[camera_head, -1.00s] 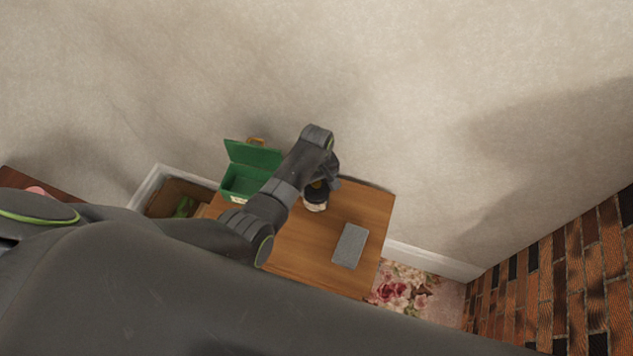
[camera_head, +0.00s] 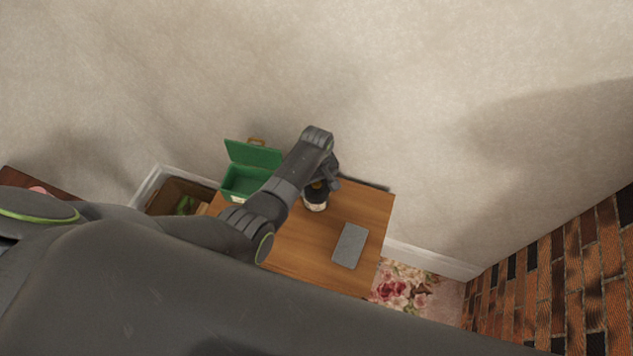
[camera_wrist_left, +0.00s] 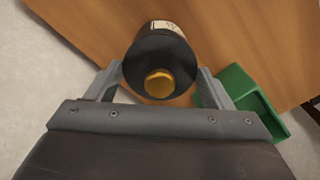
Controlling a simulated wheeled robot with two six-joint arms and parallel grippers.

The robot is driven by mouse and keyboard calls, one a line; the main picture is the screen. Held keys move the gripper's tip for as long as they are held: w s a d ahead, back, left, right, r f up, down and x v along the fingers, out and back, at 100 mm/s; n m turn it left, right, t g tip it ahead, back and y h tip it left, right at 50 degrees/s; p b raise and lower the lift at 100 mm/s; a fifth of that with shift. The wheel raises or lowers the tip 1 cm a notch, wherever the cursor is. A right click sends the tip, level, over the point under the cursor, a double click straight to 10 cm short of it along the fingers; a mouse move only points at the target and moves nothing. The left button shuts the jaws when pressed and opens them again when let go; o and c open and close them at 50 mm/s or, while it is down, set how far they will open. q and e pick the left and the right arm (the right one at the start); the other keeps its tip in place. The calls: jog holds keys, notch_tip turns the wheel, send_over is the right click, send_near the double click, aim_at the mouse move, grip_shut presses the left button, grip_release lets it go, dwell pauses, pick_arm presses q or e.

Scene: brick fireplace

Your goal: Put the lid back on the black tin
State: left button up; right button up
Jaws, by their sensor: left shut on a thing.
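The black tin (camera_head: 315,204) stands upright on the wooden table, with a pale label on its side. In the left wrist view the tin's label (camera_wrist_left: 166,26) shows beyond a round black lid (camera_wrist_left: 150,58) with a gold knob. My left gripper (camera_head: 322,184) is at the top of the tin. In the left wrist view its fingers (camera_wrist_left: 160,75) are shut on the lid from both sides. The lid looks lined up with the tin; I cannot tell whether a gap is left between them. My right gripper is not in view.
A green box (camera_head: 243,183) with its lid raised stands at the table's back left. A grey flat slab (camera_head: 350,245) lies on the wooden table (camera_head: 300,255), right of the tin. A wall is close behind. A brick surface (camera_head: 560,285) is at the right.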

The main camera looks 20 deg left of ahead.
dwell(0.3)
pick_arm(q)
jog(key=o, duration=1.1)
jog(key=shift+c, duration=0.2)
jog(key=shift+r, duration=0.1)
jog(key=shift+r+p, duration=3.45)
jog(key=shift+p, duration=0.4)
grip_shut()
jog(key=shift+f, duration=0.15)
